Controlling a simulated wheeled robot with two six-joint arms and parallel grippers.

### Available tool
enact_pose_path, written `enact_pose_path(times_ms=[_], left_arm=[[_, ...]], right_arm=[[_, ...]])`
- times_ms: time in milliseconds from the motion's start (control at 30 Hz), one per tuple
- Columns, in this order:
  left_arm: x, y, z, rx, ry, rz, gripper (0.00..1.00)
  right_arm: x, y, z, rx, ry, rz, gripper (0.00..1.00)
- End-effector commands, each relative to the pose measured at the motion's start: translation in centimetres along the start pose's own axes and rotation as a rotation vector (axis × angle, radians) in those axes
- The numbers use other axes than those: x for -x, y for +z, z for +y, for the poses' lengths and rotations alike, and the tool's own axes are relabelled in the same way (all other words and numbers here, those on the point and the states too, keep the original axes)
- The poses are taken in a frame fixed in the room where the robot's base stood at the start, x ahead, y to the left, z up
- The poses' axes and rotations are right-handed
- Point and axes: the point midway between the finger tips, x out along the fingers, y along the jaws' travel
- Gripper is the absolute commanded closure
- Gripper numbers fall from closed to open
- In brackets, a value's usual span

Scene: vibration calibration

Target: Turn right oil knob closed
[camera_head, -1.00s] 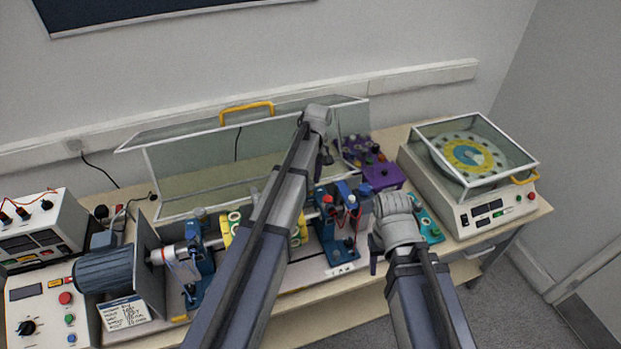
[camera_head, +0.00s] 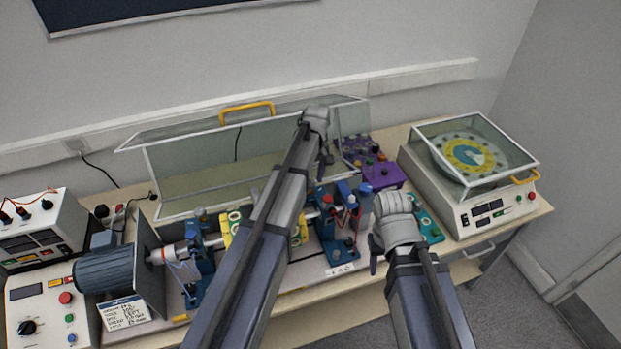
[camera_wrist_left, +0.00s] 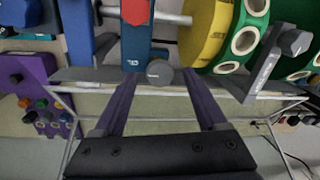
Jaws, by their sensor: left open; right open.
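My left gripper (camera_head: 325,164) hangs beyond the right blue bearing stand (camera_head: 340,243) in the head view, its arm crossing the rig. In the left wrist view my left gripper (camera_wrist_left: 160,80) is open. A round grey knob (camera_wrist_left: 159,72) lies between its two purple fingers in that picture, in front of the blue stand with a red part (camera_wrist_left: 135,40). It looks like the right oil knob; I cannot tell if the fingers touch it or how it is turned. The head view does not show it clearly.
A raised clear cover (camera_head: 190,170) with a yellow handle stands behind the rig. Yellow and green discs (camera_wrist_left: 210,30) sit beside the stand. A purple box (camera_head: 383,176) and a covered balance-like machine (camera_head: 455,205) stand on the right. A motor (camera_head: 103,269) and control boxes are left.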

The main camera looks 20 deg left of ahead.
Motion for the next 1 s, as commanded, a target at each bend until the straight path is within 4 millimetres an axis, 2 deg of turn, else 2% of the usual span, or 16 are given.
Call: enact_pose_path(times_ms=[267,700,1000], left_arm=[[2.0,0.0,0.0,0.0,0.0,0.0,0.26],[7.5,0.0,0.0,-0.001,0.0,0.0,0.26],[7.7,0.1,0.0,0.0,0.0,0.0,0.26]], right_arm=[[2.0,0.1,0.2,-0.003,-0.001,0.0,0.5],[7.4,0.5,0.7,-0.005,-0.002,-0.002,0.5],[7.6,0.5,0.7,-0.004,-0.002,-0.002,0.5]])
